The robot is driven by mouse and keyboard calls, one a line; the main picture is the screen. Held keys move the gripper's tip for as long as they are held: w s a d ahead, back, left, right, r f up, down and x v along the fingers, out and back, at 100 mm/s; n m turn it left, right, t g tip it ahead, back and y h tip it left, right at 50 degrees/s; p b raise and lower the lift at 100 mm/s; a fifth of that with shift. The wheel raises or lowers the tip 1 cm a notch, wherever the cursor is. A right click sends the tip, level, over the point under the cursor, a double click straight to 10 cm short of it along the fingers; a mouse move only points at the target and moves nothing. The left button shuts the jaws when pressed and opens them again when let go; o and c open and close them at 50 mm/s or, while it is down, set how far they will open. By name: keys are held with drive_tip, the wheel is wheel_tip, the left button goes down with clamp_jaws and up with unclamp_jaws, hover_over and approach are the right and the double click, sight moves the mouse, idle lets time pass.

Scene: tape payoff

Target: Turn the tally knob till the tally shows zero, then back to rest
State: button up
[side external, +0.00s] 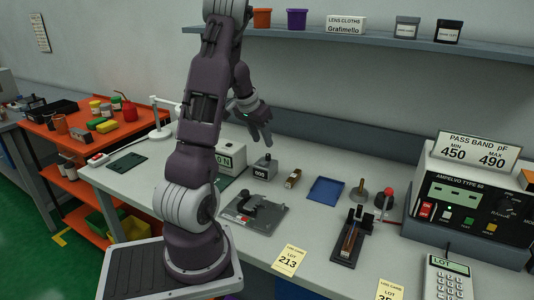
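The tally (262,172) is a small grey box with a dark number window on its front, standing on the bench behind the grey fixture plate. The window shows three small digits, too small to read for certain. A small dark part shows at its upper right; I cannot tell whether it is the knob. My gripper (262,139) points down above the tally, with a small gap between its fingertips and the box. I cannot tell whether its fingers are open or shut.
A fixture plate (248,216) with a dark clamp lies in front of the tally. A small brown block (293,178), a blue tray (326,191) and a dark tape stand (350,240) lie right. The tester (480,205) is far right.

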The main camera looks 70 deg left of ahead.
sight(268, 155)
drive_tip(key=x, duration=0.7)
drive_tip(key=shift+s+a+f, duration=0.1)
drive_tip(key=shift+s, duration=0.05)
clamp_jaws()
